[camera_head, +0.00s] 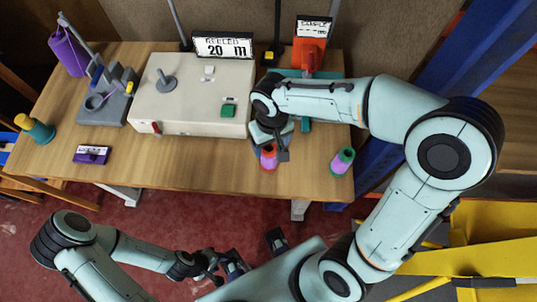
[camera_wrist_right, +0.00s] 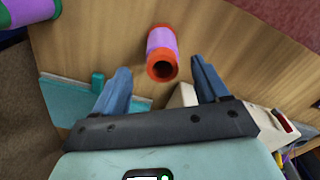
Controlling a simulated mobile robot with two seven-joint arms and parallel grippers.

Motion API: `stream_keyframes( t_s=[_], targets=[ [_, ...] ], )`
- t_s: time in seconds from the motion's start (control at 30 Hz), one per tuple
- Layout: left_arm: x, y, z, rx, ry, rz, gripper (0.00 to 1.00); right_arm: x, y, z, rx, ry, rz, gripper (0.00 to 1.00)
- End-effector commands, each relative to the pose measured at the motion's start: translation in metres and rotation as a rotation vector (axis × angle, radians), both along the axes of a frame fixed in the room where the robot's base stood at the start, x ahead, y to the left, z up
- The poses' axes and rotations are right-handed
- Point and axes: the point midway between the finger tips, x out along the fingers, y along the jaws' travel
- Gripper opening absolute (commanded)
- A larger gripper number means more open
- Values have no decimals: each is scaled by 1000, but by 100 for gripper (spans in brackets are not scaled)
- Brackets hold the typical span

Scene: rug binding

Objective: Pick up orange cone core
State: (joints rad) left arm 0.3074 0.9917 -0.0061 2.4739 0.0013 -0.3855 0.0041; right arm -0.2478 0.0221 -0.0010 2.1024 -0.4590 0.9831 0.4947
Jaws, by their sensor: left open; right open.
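The orange cone core (camera_head: 268,158), with an orange rim and a purple wound band, stands near the front edge of the wooden table. In the right wrist view the cone core (camera_wrist_right: 161,42) shows its open orange end, in line with the gap between the fingers. My right gripper (camera_head: 278,148) is over it, partly hiding it in the head view; its blue fingers (camera_wrist_right: 160,66) are open, with space on both sides of the cone core. I cannot tell the remaining depth between them. My left gripper (camera_head: 254,252) is open and empty, low in front of the table.
A green-ended cone with a pink-purple band (camera_head: 342,161) stands to the right. A cream machine box (camera_head: 190,112) lies left of the right gripper. A teal plate (camera_wrist_right: 65,102) and upright sign (camera_head: 313,28) are behind. A purple tag (camera_head: 92,155) lies left.

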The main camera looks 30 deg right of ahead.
Motion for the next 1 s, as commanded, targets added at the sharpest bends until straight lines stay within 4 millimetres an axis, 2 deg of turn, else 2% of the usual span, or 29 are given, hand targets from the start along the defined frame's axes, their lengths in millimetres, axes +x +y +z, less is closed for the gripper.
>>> stream_keyframes(
  t_s=[0.03, 0.1, 0.33, 0.6, 0.9, 0.93, 1.0],
  targets=[
    [-1, 0, -2, 0, 1, 0, 43, 0, 0, -11, -1, 4, 0, 74],
    [-1, 0, -3, 0, 1, 1, 43, 0, 0, -19, -1, 2, 0, 74],
    [-1, 0, -5, 0, 1, 0, 43, 1, 0, -35, -1, 2, -1, 74],
    [-3, 0, -8, 0, 2, 0, 43, 4, 2, -74, -1, 2, 0, 74],
    [-3, 0, -9, 0, 2, 0, 43, 5, 2, -79, 0, -1, -1, 74],
    [-3, 0, -9, 0, 2, 0, 43, 5, 2, -79, 0, -1, -1, 71],
    [-3, 0, -9, 0, 2, 0, 43, 5, 2, -79, 0, -1, -1, 48]
  ],
)
